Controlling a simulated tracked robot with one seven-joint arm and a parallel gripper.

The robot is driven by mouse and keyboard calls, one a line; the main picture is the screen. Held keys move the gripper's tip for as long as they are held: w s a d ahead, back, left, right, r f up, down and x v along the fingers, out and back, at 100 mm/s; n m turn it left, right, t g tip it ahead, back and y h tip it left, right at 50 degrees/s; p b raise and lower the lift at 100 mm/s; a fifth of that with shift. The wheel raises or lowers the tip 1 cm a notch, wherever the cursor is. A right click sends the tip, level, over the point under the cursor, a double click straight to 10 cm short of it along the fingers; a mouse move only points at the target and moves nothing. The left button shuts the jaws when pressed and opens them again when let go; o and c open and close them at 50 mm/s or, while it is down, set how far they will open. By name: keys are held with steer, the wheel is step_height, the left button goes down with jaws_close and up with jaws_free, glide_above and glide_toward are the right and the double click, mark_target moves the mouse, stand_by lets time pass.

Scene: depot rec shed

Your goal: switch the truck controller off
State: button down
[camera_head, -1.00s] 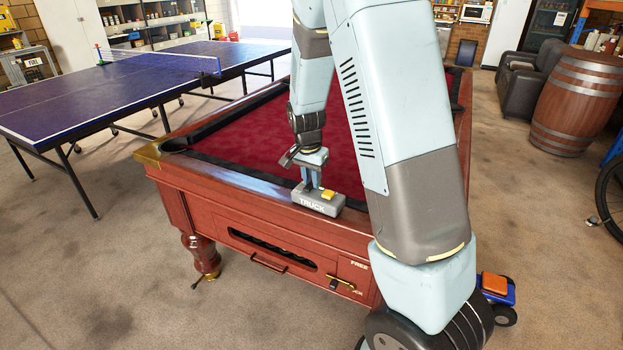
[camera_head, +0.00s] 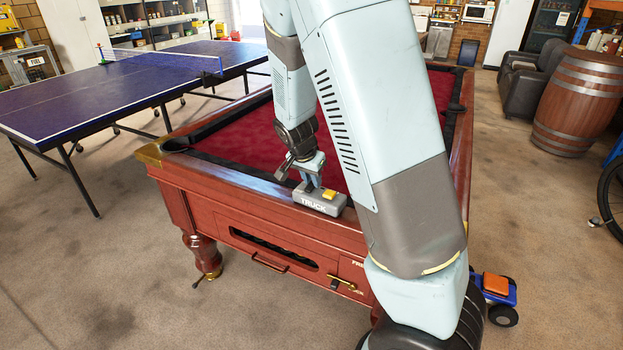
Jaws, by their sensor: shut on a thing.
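The truck controller (camera_head: 322,206) is a small grey box marked TRUCK. It lies on the near wooden rail of the pool table, and a yellow part (camera_head: 329,195) shows on its top right. My gripper (camera_head: 309,186) comes down on the top left of the controller and is shut on a part of it. The fingertips and the exact part between them are too small to make out. The switch position cannot be told. A blue toy truck with an orange top (camera_head: 495,285) stands on the floor at the right, partly hidden by my arm.
The pool table (camera_head: 180,176) has red cloth, and my arm hides its right part. A table tennis table (camera_head: 90,100) stands at the left. A barrel (camera_head: 577,100) and a dark armchair (camera_head: 530,85) are at the right. Floor in front is clear.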

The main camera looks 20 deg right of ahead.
steer(key=c, duration=1)
jaws_free()
steer(key=shift+o, duration=0.2)
steer(key=shift+r, duration=0.1)
steer(key=v, duration=1.3)
steer(key=shift+a+r, duration=0.15)
steer(key=shift+a, duration=0.05)
steer(key=shift+s, duration=0.1)
steer(key=s+d+r+n+t+y, duration=0.1)
steer(key=s+d+r+n, duration=0.1)
steer(key=s, duration=0.6)
steer(key=s+d+r+n+t+y, duration=0.1)
steer(key=s+r+n, duration=0.3)
steer(key=s+r, duration=0.2)
steer(key=s+d+r+n+y, duration=0.1)
steer(key=s+r, duration=0.4)
steer(key=s, duration=0.5)
steer(key=shift+d+n+t, duration=0.4)
steer(key=shift+d+n, duration=0.4)
steer(key=shift+n, duration=0.4)
